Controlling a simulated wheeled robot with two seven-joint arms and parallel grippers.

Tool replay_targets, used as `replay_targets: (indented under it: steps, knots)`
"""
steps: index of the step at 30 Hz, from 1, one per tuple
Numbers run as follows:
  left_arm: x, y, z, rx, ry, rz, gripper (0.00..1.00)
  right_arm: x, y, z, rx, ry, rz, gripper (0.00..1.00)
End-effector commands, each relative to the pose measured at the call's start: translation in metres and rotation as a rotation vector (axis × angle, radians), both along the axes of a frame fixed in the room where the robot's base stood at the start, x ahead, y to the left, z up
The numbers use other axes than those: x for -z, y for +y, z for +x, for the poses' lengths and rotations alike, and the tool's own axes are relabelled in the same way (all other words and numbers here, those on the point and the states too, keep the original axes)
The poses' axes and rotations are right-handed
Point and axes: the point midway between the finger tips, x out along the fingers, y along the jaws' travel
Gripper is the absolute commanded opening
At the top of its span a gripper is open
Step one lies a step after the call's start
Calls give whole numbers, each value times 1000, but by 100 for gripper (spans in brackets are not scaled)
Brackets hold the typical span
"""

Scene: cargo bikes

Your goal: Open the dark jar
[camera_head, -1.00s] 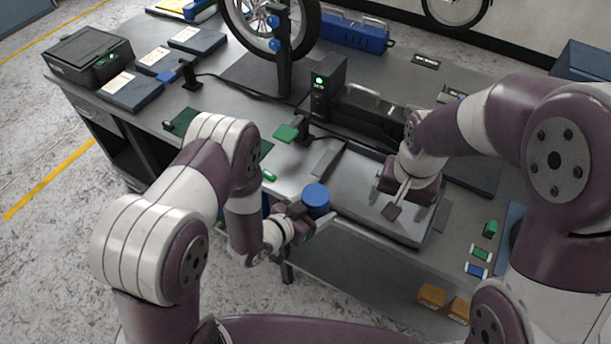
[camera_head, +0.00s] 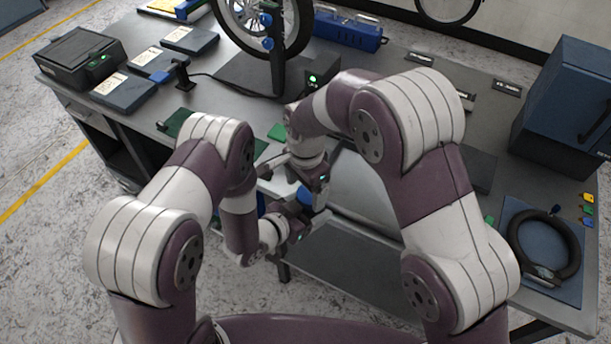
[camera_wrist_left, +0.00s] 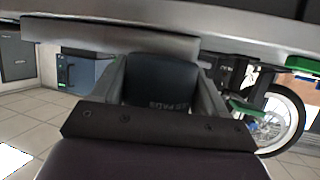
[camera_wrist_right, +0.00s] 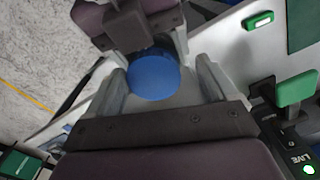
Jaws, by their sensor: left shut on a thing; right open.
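The dark jar (camera_wrist_left: 158,82) sits between the fingers of my left gripper (camera_wrist_left: 162,88), which is shut on its body; part of a printed label shows. Its round blue lid (camera_wrist_right: 154,76) faces my right wrist camera. My right gripper (camera_wrist_right: 159,72) is open, with one finger on each side of the lid; I cannot tell whether they touch it. In the head view, my right gripper (camera_head: 314,194) is above the left one, at the bench's front edge. A bit of the blue lid (camera_head: 304,196) shows between them; the rest is hidden.
The grey bench (camera_head: 228,62) carries a bike wheel on a stand (camera_head: 266,45), a blue toolbox (camera_head: 346,31) and a black case (camera_head: 82,55). A dark blue cabinet (camera_head: 570,105) and a black ring (camera_head: 545,245) on a blue mat are at the right. A green-headed clamp (camera_wrist_right: 296,90) stands nearby.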

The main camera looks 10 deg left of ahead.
Motion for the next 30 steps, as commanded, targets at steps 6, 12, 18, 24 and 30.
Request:
replay_targets:
  steps: [6,12,18,24,30]
  knots:
    - [0,0,0,0,-1,-1,0,2,0,0,0,0,0,86]
    - [0,-1,0,3,-1,-1,0,1,0,1,0,-4,3,30]
    - [-1,-2,-1,10,-2,-1,0,0,2,3,-9,-10,7,27]
    - [-1,-3,-2,12,-2,0,0,-1,1,0,-386,-16,7,27]
    - [-1,-3,-2,13,-4,1,0,-2,2,-2,-593,-19,8,28]
